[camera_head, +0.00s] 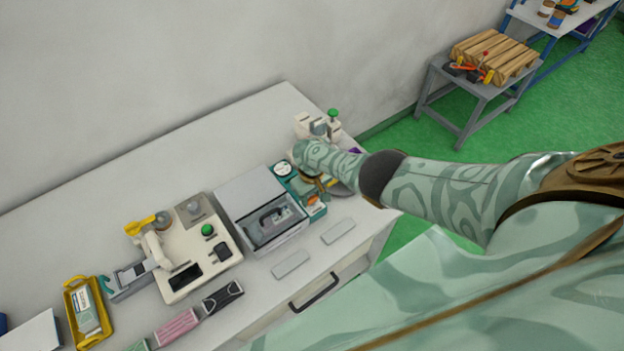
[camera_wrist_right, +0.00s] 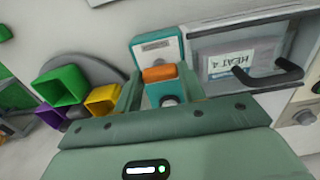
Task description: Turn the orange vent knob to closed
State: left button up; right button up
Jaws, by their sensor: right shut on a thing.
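The orange vent knob (camera_wrist_right: 159,73) sits on the face of a narrow teal and white unit (camera_wrist_right: 155,45) in the right wrist view. My right gripper (camera_wrist_right: 160,86) is shut on the knob, with one green finger on each side of it. The knob's bar looks roughly crosswise to the unit. In the head view the teal unit (camera_head: 284,181) stands at the right part of the bench, and my right arm and hand hide most of the knob. The closed mark cannot be read. My left gripper is not in view.
A grey heater box with a dark handle (camera_wrist_right: 268,76) stands right beside the teal unit. Yellow (camera_wrist_right: 103,99) and green (camera_wrist_right: 62,85) open boxes lie on the other side. A cream machine (camera_head: 187,262) and yellow tray (camera_head: 71,309) share the bench (camera_head: 95,225).

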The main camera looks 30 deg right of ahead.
aim_at(312, 198)
dwell(0.5)
jog(key=o, duration=1)
notch_tip(312, 198, up, 16)
jog(key=p, duration=1.3)
jog(key=shift+r, duration=0.15)
